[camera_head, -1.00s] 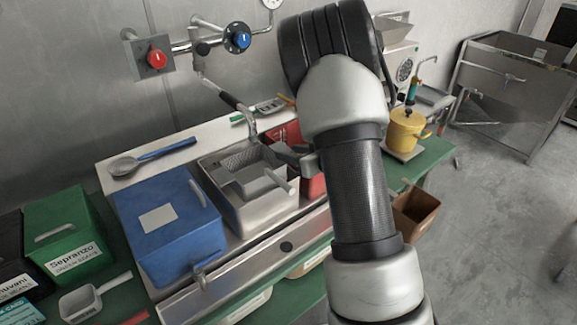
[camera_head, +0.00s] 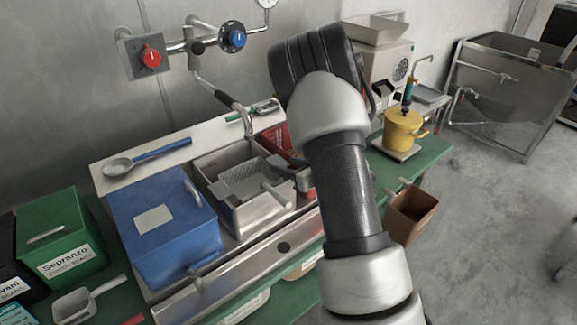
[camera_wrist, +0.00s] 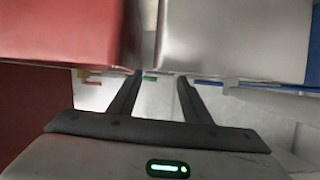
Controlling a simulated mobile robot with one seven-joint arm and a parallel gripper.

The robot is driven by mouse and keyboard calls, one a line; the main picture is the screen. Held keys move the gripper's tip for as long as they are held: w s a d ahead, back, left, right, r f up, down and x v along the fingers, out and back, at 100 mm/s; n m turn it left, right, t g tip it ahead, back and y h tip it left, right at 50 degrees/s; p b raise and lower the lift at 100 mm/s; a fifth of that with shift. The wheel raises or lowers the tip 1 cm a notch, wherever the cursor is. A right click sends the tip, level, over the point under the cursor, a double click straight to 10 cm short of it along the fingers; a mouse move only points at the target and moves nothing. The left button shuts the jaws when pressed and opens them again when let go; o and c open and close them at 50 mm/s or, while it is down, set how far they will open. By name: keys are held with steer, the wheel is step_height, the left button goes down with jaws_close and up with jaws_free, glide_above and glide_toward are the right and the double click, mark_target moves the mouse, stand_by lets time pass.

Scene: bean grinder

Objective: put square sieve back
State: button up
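The square sieve (camera_head: 243,179) is a grey metal pan with a perforated face and a short handle (camera_head: 277,194). It sits in the upper part of the steel basin (camera_head: 250,215) in the head view, its handle towards the front right. My gripper (camera_head: 287,170) is just right of the sieve, partly hidden by my own arm. In the wrist view my two dark fingers (camera_wrist: 160,82) stand apart with nothing between them. The sieve is not clearly visible in the wrist view. Whether a finger touches it I cannot tell.
A red container (camera_head: 276,138) stands right of the basin and also fills the upper left of the wrist view (camera_wrist: 65,35). A blue lidded box (camera_head: 160,225) is left of the basin. A tap (camera_head: 215,90) hangs behind. A yellow pot (camera_head: 403,128) stands further right.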

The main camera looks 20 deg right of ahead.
steer(key=shift+o, duration=1)
